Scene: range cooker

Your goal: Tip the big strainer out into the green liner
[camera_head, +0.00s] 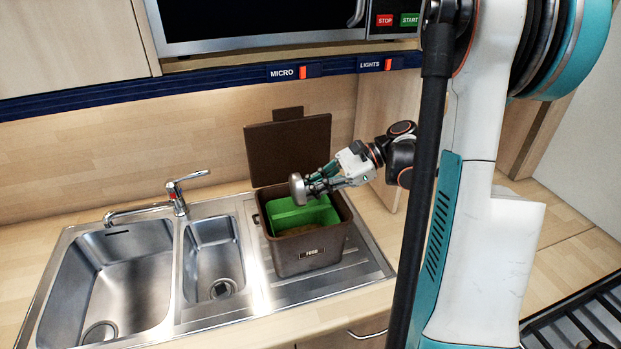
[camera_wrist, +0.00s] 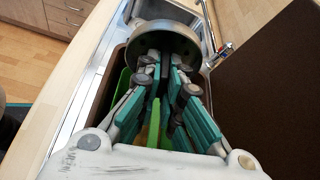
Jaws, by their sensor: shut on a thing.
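The strainer (camera_head: 297,187) is a small-looking round metal piece held at the end of my gripper (camera_head: 313,184). It is tilted, with its side toward the head camera, and its inside is hidden there. In the wrist view the round metal strainer (camera_wrist: 166,40) sits at the tips of my gripper (camera_wrist: 165,66), which is shut on it. The green liner (camera_head: 318,212) lines a brown bin and is open at the top. Something brownish shows low inside it. The strainer is above the liner, toward its back left, apart from it.
The brown bin (camera_head: 306,256) stands on the drainboard with its lid (camera_head: 288,150) raised behind it. Two sink bowls (camera_head: 112,275) and a tap (camera_head: 178,195) are to the left. A microwave (camera_head: 255,22) and a blue rail (camera_head: 200,87) are above.

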